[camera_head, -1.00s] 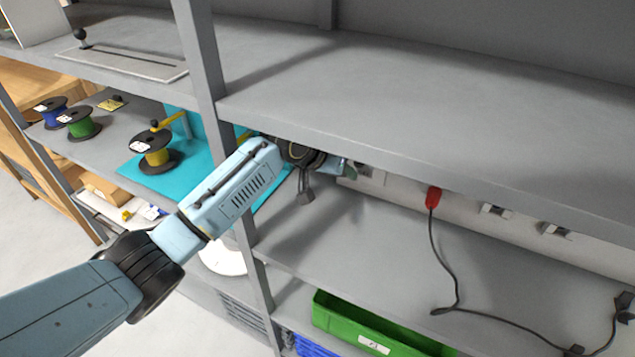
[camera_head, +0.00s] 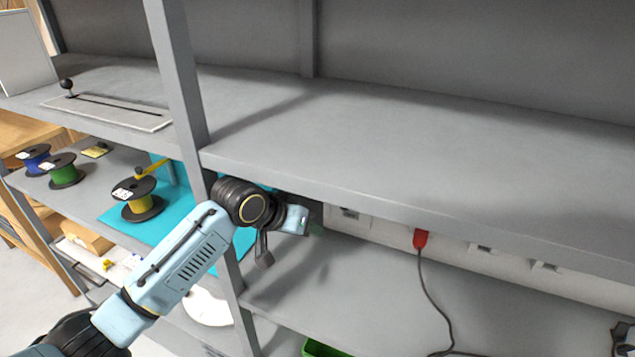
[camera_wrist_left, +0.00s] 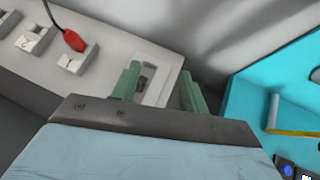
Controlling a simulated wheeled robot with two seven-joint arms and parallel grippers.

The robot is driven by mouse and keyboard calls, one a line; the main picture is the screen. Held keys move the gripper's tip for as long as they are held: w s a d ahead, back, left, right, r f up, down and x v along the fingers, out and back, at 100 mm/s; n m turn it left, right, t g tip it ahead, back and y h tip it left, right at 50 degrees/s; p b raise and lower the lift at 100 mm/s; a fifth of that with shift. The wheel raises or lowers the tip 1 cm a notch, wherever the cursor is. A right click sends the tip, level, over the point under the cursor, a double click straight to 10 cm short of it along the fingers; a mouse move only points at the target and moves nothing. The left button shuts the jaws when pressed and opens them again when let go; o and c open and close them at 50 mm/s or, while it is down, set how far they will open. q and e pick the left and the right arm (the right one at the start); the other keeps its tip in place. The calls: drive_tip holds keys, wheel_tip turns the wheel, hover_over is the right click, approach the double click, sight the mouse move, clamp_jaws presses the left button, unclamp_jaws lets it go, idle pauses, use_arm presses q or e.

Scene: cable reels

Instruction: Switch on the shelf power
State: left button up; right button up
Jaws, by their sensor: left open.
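The white power strip (camera_head: 455,252) runs along the back under the shelf board, and it also shows in the left wrist view (camera_wrist_left: 110,68). A recessed dark switch-like fitting (camera_wrist_left: 147,80) sits near the strip's end. My left gripper (camera_wrist_left: 160,90) is open and empty, its two green fingers either side of this fitting in the picture; whether they touch the strip I cannot tell. In the head view my left gripper (camera_head: 318,231) is mostly hidden by its own wrist, under the shelf edge. My right gripper is not in view.
A red plug (camera_head: 420,238) with a dark cable is at the strip, near numbered fittings (camera_wrist_left: 78,61). A shelf upright (camera_head: 178,75) stands beside my arm. Left are blue, green and yellow reels (camera_head: 138,204) and a teal mat (camera_head: 190,218). A green bin (camera_head: 318,348) is below.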

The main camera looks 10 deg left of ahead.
use_arm(q)
drive_tip(key=s+a+f+y, duration=0.1)
drive_tip(key=s+f, duration=0.4)
drive_tip(key=s, duration=0.3)
drive_tip(key=s+a+f, duration=0.1)
drive_tip(key=s+f, duration=0.3)
drive_tip(key=s, duration=0.4)
drive_tip(key=s+a+f+n+g+y, duration=0.1)
drive_tip(key=s+a+f+y, duration=0.1)
drive_tip(key=s+a, duration=0.55)
drive_tip(key=s+a+f+n+g+y, duration=0.15)
drive_tip(key=s+a, duration=0.25)
drive_tip(key=s, duration=0.7)
wheel_tip(320, 180, down, 29)
drive_tip(key=s+m+g+b, duration=0.1)
drive_tip(key=g+b, duration=0.1)
drive_tip(key=b, duration=0.4)
drive_tip(key=s+a+f+b, duration=0.2)
drive_tip(key=s+f+b, duration=0.3)
drive_tip(key=s+f, duration=1.2)
wheel_tip(320, 180, down, 4)
drive_tip(key=shift+a+f+g+y, duration=0.1)
drive_tip(key=shift+a+g+y, duration=0.15)
drive_tip(key=shift+g+y, duration=0.15)
